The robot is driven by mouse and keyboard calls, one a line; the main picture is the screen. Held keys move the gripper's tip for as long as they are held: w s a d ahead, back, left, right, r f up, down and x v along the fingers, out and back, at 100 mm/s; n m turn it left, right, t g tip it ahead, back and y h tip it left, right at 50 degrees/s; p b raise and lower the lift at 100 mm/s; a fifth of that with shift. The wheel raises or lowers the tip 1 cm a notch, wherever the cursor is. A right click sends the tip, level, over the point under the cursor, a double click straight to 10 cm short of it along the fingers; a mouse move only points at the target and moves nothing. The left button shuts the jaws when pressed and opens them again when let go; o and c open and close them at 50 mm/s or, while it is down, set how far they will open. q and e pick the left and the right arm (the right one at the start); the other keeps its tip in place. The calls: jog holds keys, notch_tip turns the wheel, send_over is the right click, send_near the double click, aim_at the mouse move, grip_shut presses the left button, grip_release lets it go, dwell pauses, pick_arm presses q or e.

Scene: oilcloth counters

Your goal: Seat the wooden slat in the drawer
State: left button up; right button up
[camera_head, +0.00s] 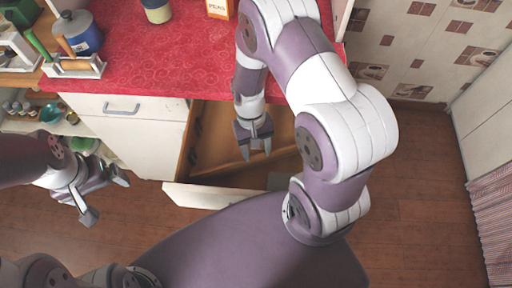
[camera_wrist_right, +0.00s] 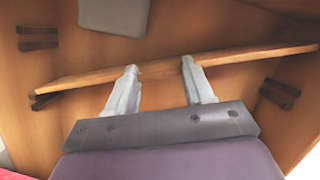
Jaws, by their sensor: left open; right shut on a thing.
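The wooden slat (camera_wrist_right: 230,57) is a thin, light-brown strip that crosses the right wrist view at a slant, its right end higher in the picture. My right gripper (camera_head: 255,150) reaches down into the open drawer (camera_head: 204,196). Its fingers, which also show in the right wrist view (camera_wrist_right: 160,66), are shut on the slat near its middle. The slat's left end is close to a dark cleat (camera_wrist_right: 45,100) on the drawer wall. Its right end appears apart from the dark cleats (camera_wrist_right: 280,93) on the right. My left gripper (camera_head: 106,198) is open and empty, left of the drawer.
Another pair of dark cleats (camera_wrist_right: 38,38) is on the drawer's left side in the wrist view. A pale grey block (camera_wrist_right: 115,14) lies in the drawer. The wooden floor at right is clear.

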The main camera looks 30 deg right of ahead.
jog(key=shift+s+f, duration=0.1)
jog(key=o, duration=1.4)
notch_tip(320, 180, up, 16)
jog(key=n+t, duration=0.1)
jog(key=t, duration=0.1)
jog(key=n+t, duration=0.1)
jog(key=t, duration=0.1)
jog(key=shift+d+f+t+h, duration=0.15)
jog(key=shift+t+h, duration=0.15)
jog(key=shift+t, duration=0.1)
